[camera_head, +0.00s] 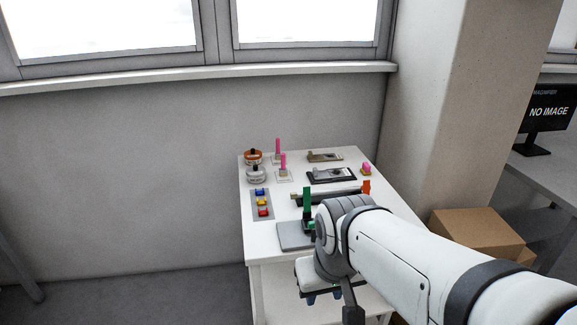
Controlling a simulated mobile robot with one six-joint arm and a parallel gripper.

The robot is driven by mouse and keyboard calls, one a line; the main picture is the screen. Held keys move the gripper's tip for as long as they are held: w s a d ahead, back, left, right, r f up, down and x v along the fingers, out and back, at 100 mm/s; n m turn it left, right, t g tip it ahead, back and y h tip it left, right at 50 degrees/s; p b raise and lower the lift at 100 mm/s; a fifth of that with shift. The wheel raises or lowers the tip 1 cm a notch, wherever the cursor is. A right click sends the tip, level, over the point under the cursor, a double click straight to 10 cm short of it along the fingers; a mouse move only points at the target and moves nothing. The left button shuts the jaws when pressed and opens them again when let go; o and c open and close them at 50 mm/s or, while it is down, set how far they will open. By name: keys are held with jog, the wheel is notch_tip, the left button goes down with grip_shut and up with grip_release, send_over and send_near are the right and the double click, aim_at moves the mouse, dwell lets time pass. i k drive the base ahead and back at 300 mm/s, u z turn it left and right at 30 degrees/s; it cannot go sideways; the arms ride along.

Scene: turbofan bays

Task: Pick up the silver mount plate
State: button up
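A silver plate-like part (330,173) lies on a dark base in the right half of the white table, and it looks like the silver mount plate. A similar brass-coloured part (324,157) lies just behind it. My gripper (328,298) hangs at the table's front edge, nearer to me than the silver part and well apart from it. My own wrist hides much of the gripper, and its opening does not show clearly. I see nothing held in it.
The white table (254,226) stands by the wall. It carries orange and white round parts, pink posts, a grey tray (257,213) of coloured pieces, a green upright part (306,200) and a grey plate (292,236). Cardboard boxes (476,232) stand at the right.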

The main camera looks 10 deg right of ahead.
aim_at(338, 172)
jog(key=z, duration=0.15)
jog(key=i, duration=0.85)
jog(key=u, duration=0.05)
